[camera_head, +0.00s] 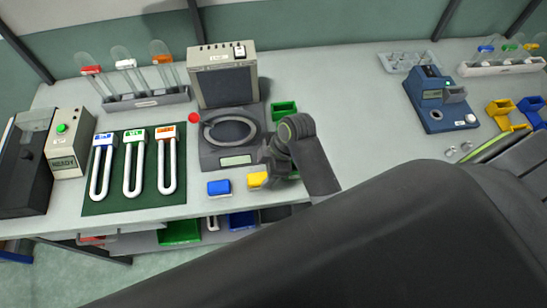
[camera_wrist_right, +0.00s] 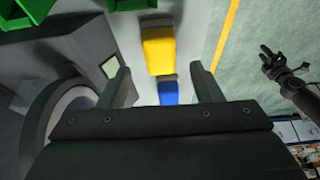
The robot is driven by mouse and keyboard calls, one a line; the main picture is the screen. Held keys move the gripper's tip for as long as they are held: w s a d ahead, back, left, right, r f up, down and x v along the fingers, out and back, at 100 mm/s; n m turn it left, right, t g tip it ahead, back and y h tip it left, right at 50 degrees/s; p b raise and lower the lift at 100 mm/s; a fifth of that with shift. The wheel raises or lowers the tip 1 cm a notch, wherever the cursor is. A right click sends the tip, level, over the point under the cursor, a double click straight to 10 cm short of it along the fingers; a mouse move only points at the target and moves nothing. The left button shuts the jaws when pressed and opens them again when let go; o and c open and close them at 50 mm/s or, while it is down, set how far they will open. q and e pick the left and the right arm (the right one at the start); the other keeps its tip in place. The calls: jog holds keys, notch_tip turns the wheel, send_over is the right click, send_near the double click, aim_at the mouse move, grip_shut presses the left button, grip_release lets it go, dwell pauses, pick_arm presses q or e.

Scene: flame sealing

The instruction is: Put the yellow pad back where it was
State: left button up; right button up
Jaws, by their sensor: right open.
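The yellow pad (camera_head: 257,180) lies on the bench near its front edge, just right of the blue pad (camera_head: 218,187). My right gripper (camera_head: 270,164) is beside the yellow pad and partly covers it in the head view. In the right wrist view my right gripper (camera_wrist_right: 161,75) is open, with its two fingers spread apart. The yellow pad (camera_wrist_right: 158,50) shows beyond the gap between them and the blue pad (camera_wrist_right: 168,94) within it. Nothing is visibly held. A dark jointed arm end, seemingly my left gripper (camera_wrist_right: 266,60), shows over the floor; its jaw state is unclear.
A grey instrument (camera_head: 228,135) with a round ring stands behind the pads. A green bin (camera_head: 284,110) is to its right. A dark green mat (camera_head: 134,165) with several white U-shaped tubes lies left. Bare bench (camera_head: 370,135) extends right. My dark arm covers the lower right.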

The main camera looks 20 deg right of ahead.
jog(key=v, duration=0.7)
jog(key=shift+b, duration=0.3)
jog(key=shift+s, duration=0.1)
